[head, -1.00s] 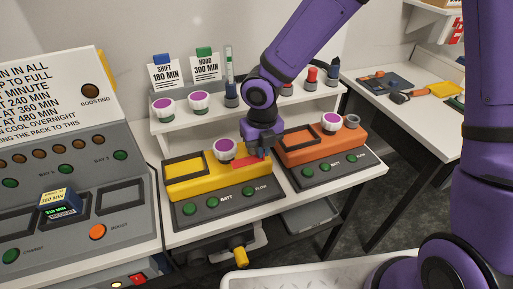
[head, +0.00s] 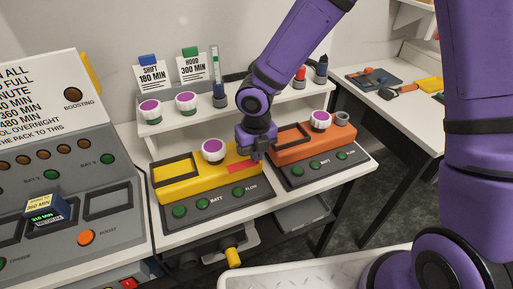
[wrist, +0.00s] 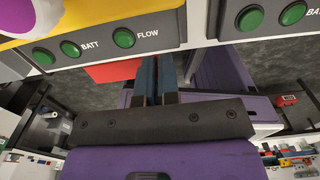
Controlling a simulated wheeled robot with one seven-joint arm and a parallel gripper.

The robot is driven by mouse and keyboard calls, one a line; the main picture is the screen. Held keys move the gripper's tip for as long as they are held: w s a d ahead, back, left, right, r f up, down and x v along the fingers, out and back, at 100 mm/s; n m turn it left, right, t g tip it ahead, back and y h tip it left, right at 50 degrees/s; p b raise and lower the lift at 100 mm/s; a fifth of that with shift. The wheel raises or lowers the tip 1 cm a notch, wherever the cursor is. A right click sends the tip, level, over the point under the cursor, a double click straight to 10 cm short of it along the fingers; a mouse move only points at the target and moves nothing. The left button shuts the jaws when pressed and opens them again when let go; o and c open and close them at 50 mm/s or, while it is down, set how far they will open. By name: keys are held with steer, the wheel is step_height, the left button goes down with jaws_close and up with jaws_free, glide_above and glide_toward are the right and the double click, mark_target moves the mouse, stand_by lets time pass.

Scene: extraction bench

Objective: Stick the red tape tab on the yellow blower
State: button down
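The yellow blower (head: 180,187) stands on the bench's front part, with a dark frame on its left, a white and purple knob on top and a grey panel with green buttons in front. My gripper (head: 256,157) is at the blower's right end, beside the orange unit. The red tape tab (head: 242,168) shows against the blower's right end, left of the fingertips. In the wrist view, the fingers (wrist: 156,78) are close together and the red tab (wrist: 112,71) sticks out to their left, by the panel edge. I cannot tell whether it touches the blower.
The orange unit (head: 301,150) stands close on the right of my gripper. A white shelf (head: 160,128) behind holds knobs, pens and two cards. A grey charger console (head: 70,215) is at the left. A white tray (head: 310,274) is nearest me.

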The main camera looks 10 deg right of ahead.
steer(key=shift+w+f, duration=0.15)
steer(key=shift+f, duration=1.9)
steer(key=shift+w+a, duration=0.3)
steer(key=shift+w, duration=0.65)
steer(key=shift+w+a, duration=0.3)
steer(key=shift+w, duration=0.6)
steer(key=shift+f, duration=0.35)
steer(key=c, duration=1.3)
jaws_free()
steer(key=shift+o, duration=0.2)
step_height(320, 180, up, 11)
